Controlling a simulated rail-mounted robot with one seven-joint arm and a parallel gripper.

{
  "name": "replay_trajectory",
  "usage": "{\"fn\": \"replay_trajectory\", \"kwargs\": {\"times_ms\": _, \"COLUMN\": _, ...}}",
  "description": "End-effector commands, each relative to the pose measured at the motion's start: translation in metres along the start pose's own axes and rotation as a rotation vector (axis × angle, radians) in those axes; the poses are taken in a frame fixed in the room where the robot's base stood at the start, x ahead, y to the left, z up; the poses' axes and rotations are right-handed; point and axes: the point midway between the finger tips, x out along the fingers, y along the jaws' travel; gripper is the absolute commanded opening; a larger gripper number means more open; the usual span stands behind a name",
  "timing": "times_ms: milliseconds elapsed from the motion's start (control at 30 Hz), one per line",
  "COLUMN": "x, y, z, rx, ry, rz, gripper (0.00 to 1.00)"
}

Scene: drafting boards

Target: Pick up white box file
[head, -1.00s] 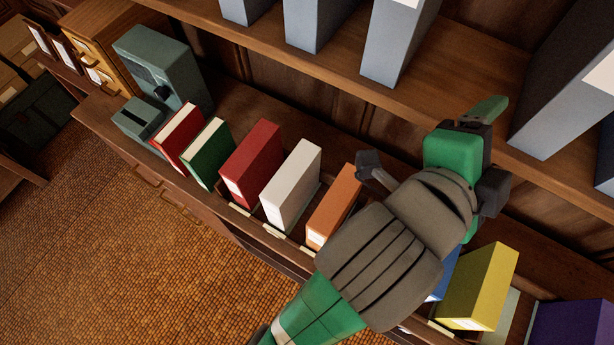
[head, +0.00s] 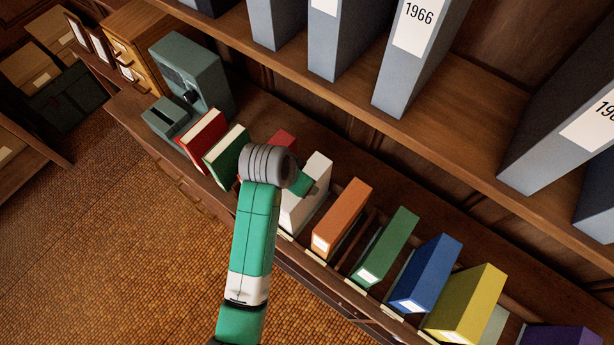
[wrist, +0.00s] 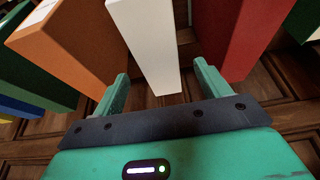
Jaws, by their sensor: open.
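The white box file (head: 318,172) stands upright in the row on the lower shelf in the head view, partly hidden by my arm. In the wrist view the white box file (wrist: 148,45) is in the middle, its near end between the two fingers. My gripper (wrist: 160,88) is open, with one finger on each side of the file and a visible gap on both sides. In the head view my gripper is mostly hidden behind my arm, with a green part beside the white file.
An orange box file (head: 341,218) stands to the right of the white one, and a red box file (head: 283,140) to its left, mostly hidden. Green, blue and yellow files stand farther right. Grey binders (head: 420,60) stand on the shelf above.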

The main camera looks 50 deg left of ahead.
Motion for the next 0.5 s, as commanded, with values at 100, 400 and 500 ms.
{"fn": "replay_trajectory", "kwargs": {"times_ms": 100, "x": 0.014, "y": 0.001, "z": 0.000, "rx": 0.002, "ry": -0.002, "rz": 0.002, "gripper": 0.75}}
{"fn": "replay_trajectory", "kwargs": {"times_ms": 400, "x": 0.045, "y": 0.002, "z": 0.002, "rx": 0.004, "ry": -0.003, "rz": 0.002, "gripper": 0.75}}
{"fn": "replay_trajectory", "kwargs": {"times_ms": 500, "x": 0.064, "y": 0.002, "z": 0.003, "rx": 0.005, "ry": -0.001, "rz": 0.002, "gripper": 0.75}}
